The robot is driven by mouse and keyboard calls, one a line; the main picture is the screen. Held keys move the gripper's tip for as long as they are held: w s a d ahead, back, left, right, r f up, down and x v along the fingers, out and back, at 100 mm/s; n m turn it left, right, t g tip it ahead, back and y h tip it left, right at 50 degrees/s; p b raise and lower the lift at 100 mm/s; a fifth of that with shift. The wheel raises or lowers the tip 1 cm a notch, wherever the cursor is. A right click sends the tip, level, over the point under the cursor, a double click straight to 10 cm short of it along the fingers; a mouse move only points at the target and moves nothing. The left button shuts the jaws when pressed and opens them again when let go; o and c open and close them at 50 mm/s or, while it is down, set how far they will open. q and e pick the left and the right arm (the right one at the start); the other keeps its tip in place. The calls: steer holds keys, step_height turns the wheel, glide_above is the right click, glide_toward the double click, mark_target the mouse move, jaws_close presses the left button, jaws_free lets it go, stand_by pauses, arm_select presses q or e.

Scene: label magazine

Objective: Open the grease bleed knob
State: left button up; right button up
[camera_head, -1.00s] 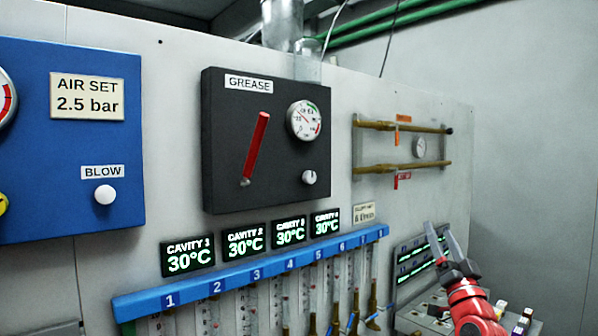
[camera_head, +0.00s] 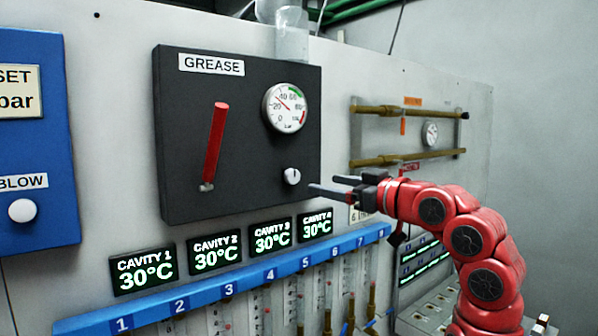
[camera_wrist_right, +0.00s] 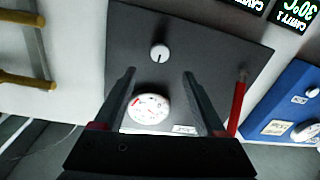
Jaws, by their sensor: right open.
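The grease panel (camera_head: 255,150) is a black box on the wall with a GREASE label, a red lever (camera_head: 215,143) and a round gauge (camera_head: 285,107). A small white knob (camera_head: 292,176) with a dark mark sits below the gauge. My right gripper (camera_head: 328,187) is open and empty, just right of the knob and apart from it. In the right wrist view the knob (camera_wrist_right: 159,53) shows ahead, between the directions of the two open fingers (camera_wrist_right: 158,72). The gauge also shows there (camera_wrist_right: 149,108). My left gripper is not in view.
A blue numbered manifold (camera_head: 230,290) with tubes runs below the cavity displays (camera_head: 216,254). Brass pipes (camera_head: 408,159) are on the wall at the right. A blue panel with a BLOW button (camera_head: 22,211) is at the left.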

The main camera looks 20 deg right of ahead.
mark_target(295, 178)
steer(key=p+x, duration=0.3)
steer(key=x, duration=0.6)
steer(key=shift+w+a+r, duration=0.1)
steer(key=shift+w+a, duration=0.05)
steer(key=shift+w, duration=0.3)
steer(key=shift+s, duration=0.1)
steer(key=shift+c, duration=0.7)
jaws_close()
